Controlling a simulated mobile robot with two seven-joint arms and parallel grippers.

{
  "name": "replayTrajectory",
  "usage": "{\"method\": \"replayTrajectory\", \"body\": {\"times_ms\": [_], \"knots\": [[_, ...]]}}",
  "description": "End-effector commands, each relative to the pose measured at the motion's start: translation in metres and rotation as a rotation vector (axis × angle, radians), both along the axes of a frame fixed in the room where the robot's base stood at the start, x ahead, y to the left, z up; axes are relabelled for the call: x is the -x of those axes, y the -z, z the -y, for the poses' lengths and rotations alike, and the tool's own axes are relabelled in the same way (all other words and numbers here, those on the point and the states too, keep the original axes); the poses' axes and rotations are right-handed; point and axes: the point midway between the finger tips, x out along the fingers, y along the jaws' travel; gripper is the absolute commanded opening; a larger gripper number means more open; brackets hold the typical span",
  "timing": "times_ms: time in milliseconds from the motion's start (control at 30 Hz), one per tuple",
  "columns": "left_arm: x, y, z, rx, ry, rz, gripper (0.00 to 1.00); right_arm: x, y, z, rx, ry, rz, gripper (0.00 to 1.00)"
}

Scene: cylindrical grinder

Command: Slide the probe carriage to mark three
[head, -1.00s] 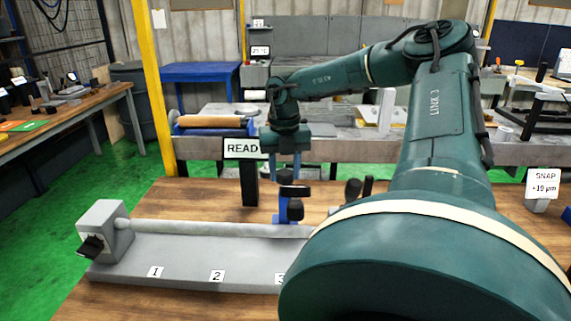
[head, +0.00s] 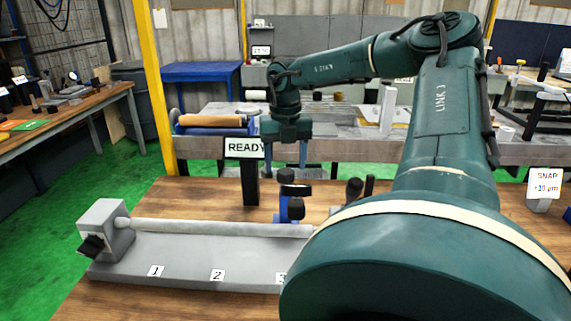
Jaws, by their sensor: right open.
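The probe carriage (head: 283,208) is blue with black knobs on top. It stands behind the grey round bar (head: 210,228), roughly in line with the label 3 (head: 281,279) on the grey bed (head: 190,262). Labels 1 (head: 156,271) and 2 (head: 217,275) are to the left. My own right arm partly hides label 3 and covers the bed's right part. My right gripper (head: 285,154) is open and empty, pointing down, above the carriage in the picture and apart from it. My left gripper is not in view.
A READY sign (head: 245,147) on a black post stands just left of my right gripper. A grey headstock (head: 106,228) is at the bed's left end. A SNAP +10 µm sign (head: 543,184) stands at right. The wooden tabletop (head: 190,195) is bare at back left.

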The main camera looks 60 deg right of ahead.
Motion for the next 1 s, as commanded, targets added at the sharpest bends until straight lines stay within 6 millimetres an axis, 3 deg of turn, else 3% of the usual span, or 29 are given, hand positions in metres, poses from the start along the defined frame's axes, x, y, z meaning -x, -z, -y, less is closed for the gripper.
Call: {"method": "replayTrajectory", "body": {"times_ms": [300, 500, 1000], "knots": [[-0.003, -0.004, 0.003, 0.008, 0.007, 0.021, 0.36, -0.001, -0.072, 0.001, 0.005, 0.003, 0.004, 0.61], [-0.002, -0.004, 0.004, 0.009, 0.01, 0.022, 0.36, 0.0, -0.1, 0.001, 0.002, 0.002, 0.003, 0.61], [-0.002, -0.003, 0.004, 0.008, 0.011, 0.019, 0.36, 0.0, -0.108, 0.0, 0.002, 0.001, 0.001, 0.61]]}}
